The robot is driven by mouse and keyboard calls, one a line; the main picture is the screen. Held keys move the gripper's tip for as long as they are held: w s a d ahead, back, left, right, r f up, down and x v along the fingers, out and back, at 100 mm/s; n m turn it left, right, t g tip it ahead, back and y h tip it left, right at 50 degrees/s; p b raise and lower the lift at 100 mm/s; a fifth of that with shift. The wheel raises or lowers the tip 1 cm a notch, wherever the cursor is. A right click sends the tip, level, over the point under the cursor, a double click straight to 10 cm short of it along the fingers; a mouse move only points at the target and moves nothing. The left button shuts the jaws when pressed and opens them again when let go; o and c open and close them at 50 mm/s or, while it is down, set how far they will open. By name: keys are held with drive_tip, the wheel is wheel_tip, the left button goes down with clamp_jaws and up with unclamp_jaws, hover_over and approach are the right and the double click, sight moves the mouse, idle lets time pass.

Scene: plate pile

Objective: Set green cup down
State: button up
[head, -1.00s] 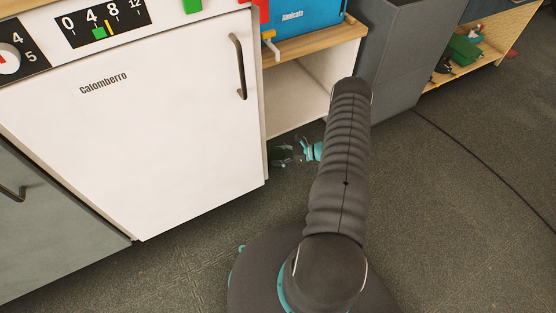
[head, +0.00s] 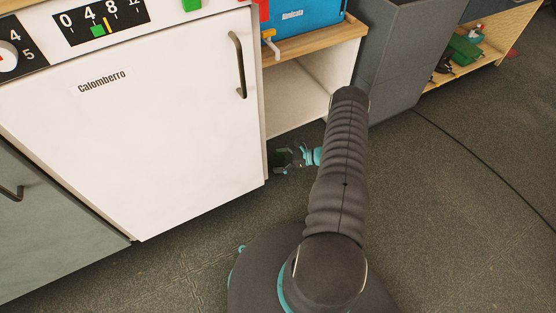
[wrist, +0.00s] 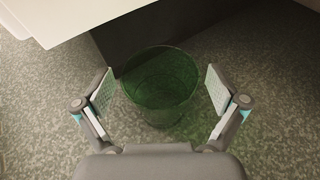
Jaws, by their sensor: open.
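The green cup (wrist: 160,90) is see-through and shows in the middle of the wrist view, on or just above the speckled grey floor. My gripper (wrist: 160,92) is open, with one finger pad on each side of the cup and a visible gap on both sides. In the head view my gripper (head: 284,158) is low, beside the bottom of the white cabinet and below the open shelf. The cup is small and dark there, and I cannot make out its outline.
The white cabinet (head: 140,120) stands close on the left of my gripper. An open shelf unit (head: 298,95) with a blue case (head: 302,22) on top is behind it. A grey cabinet (head: 400,65) stands further right. The floor (head: 460,200) at right is clear except for a thin cable.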

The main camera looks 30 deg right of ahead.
drive_tip(key=shift+r, duration=0.1)
drive_tip(key=shift+s+d+r, duration=0.1)
drive_tip(key=v, duration=1.1)
drive_tip(key=shift+s+d, duration=0.15)
drive_tip(key=shift+d, duration=0.2)
